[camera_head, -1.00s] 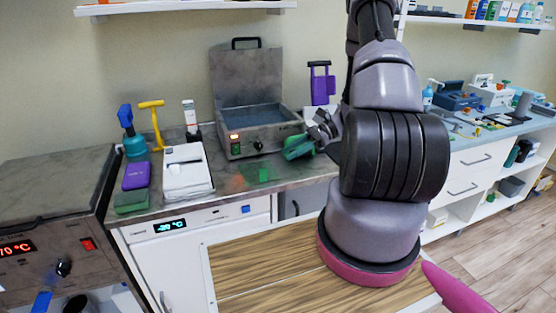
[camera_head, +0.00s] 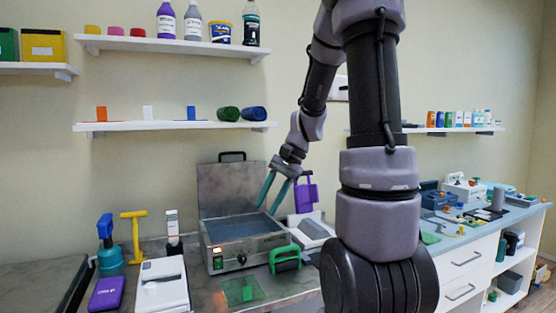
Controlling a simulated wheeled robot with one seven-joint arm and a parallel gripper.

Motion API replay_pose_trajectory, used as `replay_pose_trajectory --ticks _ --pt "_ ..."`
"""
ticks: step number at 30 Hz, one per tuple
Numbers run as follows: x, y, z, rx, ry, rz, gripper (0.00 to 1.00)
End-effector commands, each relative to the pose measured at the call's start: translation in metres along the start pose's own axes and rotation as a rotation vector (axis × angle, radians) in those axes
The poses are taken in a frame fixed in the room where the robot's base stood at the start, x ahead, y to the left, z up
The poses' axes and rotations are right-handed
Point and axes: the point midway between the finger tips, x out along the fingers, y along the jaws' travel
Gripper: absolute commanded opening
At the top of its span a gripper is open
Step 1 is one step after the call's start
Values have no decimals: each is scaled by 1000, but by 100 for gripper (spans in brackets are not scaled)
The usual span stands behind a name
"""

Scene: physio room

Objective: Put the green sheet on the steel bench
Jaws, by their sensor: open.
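A thin, see-through green sheet (camera_head: 242,290) lies flat on the grey steel-like bench top (camera_head: 205,282), in front of the steel heating bath. A green block with a handle-like opening (camera_head: 285,260) stands on the bench just right of it, by the bath's front corner. My gripper (camera_head: 270,212) hangs above the open bath's right side, its two teal fingers apart and pointing down. Nothing shows between them. Another flat green piece (camera_head: 430,238) lies on the pale blue counter at right, partly beside my arm; I cannot tell what it is.
The steel bath (camera_head: 245,250) has its lid raised. A white device (camera_head: 162,285), purple box (camera_head: 106,293), teal bottle (camera_head: 108,255) and yellow tool (camera_head: 134,235) crowd the left. A purple holder (camera_head: 305,193) is behind my gripper. Shelves (camera_head: 175,126) hang above.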

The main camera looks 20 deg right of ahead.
Motion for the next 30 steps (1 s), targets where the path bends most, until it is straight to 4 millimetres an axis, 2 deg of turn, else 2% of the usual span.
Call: replay_pose_trajectory --ticks 1,9,15,21,30 --pt "-14 -2 18 -65 63 1 40" --pt "-66 6 89 -361 380 -4 40" --pt "-93 18 126 -527 578 -38 40" --pt "-104 26 142 -598 668 -60 40" --pt "-105 26 142 -603 675 -62 40"
